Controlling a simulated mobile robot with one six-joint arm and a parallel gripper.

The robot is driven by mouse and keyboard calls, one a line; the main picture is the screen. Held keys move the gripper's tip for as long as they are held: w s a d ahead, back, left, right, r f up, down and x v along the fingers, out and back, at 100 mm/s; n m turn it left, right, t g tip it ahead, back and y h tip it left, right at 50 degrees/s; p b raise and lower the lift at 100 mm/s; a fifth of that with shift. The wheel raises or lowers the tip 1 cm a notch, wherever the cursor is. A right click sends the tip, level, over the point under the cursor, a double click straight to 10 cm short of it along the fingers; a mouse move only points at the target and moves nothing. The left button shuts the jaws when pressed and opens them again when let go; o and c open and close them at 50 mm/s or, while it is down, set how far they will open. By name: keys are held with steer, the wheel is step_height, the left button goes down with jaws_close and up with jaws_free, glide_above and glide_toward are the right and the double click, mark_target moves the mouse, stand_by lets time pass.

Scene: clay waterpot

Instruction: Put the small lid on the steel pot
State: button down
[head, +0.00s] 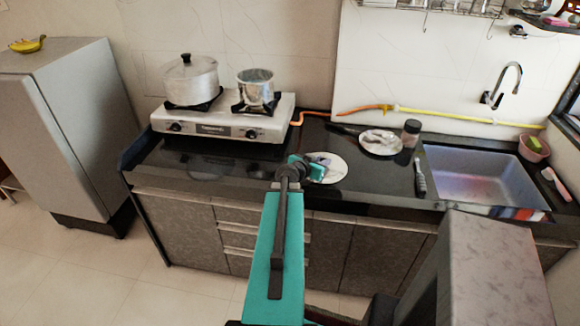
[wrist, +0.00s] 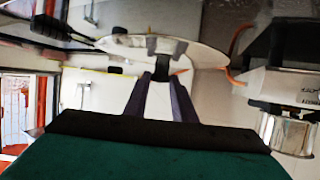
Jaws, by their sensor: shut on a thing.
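My gripper (head: 312,168) is shut on the small lid (head: 333,170), a pale round disc over the counter's front edge area. In the wrist view the fingers (wrist: 160,80) close on the lid's knob, and the lid (wrist: 195,52) spreads across the top of the picture. The steel pot (head: 256,86) stands without a lid on the stove's right burner, to the left of and behind my gripper. The wrist view also shows a steel pot (wrist: 290,134) at the right edge, upside down in that picture. The lid is apart from the pot.
A larger lidded pot (head: 190,80) stands on the left burner of the white stove (head: 222,122). Another pale disc (head: 380,143) and a jar (head: 411,133) are on the counter by the sink (head: 475,172). An orange hose (head: 330,112) runs along the wall.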

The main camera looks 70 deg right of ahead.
steer(key=w+a+r+n+t+b, duration=0.1)
steer(key=w+a+r+n+t, duration=0.3)
steer(key=w, duration=0.8)
steer(key=w+a+n+t, duration=0.15)
steer(key=w+a, duration=0.45)
steer(key=w, duration=0.6)
steer(key=w+a+r+n+t+b, duration=0.1)
steer(key=w+a+r+n+t, duration=0.3)
steer(key=w, duration=0.8)
steer(key=w+a+r+n+t+y, duration=0.3)
steer(key=w+a+t+y, duration=0.1)
steer(key=w+a, duration=1.4)
steer(key=w+a+r+n+t+y, duration=0.1)
steer(key=w+a+r+n+y, duration=0.1)
steer(key=a, duration=1.1)
steer(key=w+a+r+n+t+y+b, duration=0.1)
steer(key=w+a+r+n+y, duration=0.2)
steer(key=a, duration=1)
steer(key=w+a+r+n+t+y+b, duration=0.1)
steer(key=w+a+r+n+y, duration=0.2)
steer(key=a, duration=1.1)
steer(key=shift+w+r+y, duration=0.6)
steer(key=shift+w+r, duration=0.15)
steer(key=shift+w, duration=0.1)
steer(key=shift+d, duration=0.1)
